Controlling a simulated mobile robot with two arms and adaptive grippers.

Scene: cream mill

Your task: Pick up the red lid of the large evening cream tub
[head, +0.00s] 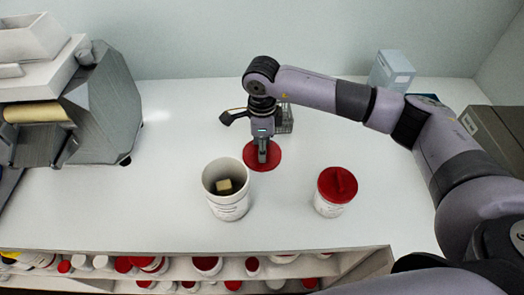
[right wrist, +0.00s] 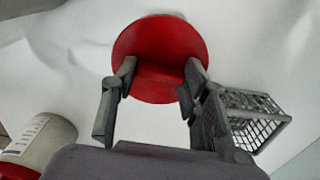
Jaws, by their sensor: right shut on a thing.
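My right gripper (head: 263,158) points down and is shut on the red lid (head: 273,158), a round disc with a raised ridge. In the right wrist view, the fingers (right wrist: 155,95) sit on either side of the ridge of the red lid (right wrist: 160,45). I cannot tell whether the lid touches the table. An open white tub (head: 228,208) stands upright just in front and to the left, with a small beige block (head: 224,186) inside. My left gripper is not in view.
A smaller white tub (head: 328,207) with its red lid on stands at the right. A grey wire basket (head: 286,119) is just behind my gripper. A grey machine (head: 95,105) fills the left. Pale boxes (head: 391,70) stand back right. The table (head: 130,205) is clear front left.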

